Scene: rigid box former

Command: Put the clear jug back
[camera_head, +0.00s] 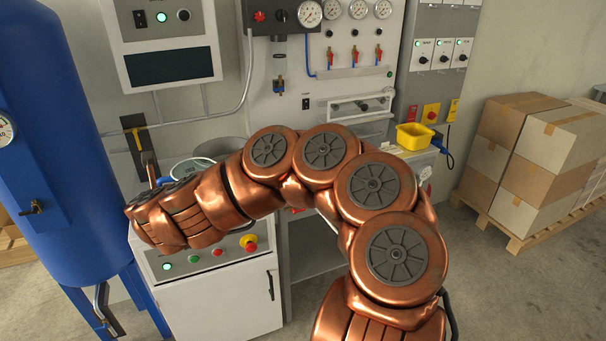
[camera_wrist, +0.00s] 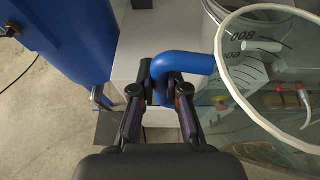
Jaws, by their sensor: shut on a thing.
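The clear jug (camera_wrist: 215,90) has a white rim, dark volume marks and a blue handle (camera_wrist: 190,63). It fills the right side of the wrist view, seen from above. My gripper (camera_wrist: 166,84) is shut on the blue handle, with the jug to the right of the fingers. In the head view, part of the jug's rim (camera_head: 190,162) shows behind my copper arm, above the white cabinet. My arm hides most of the jug and gripper there. I cannot tell whether the jug's base touches a surface.
A white cabinet (camera_head: 222,305) with buttons and a red-yellow stop knob stands below my arm. A blue tank (camera_head: 60,130) is close on the left. A yellow bin (camera_head: 414,136) sits on the bench to the right. Stacked cardboard boxes (camera_head: 535,190) stand on a pallet at far right.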

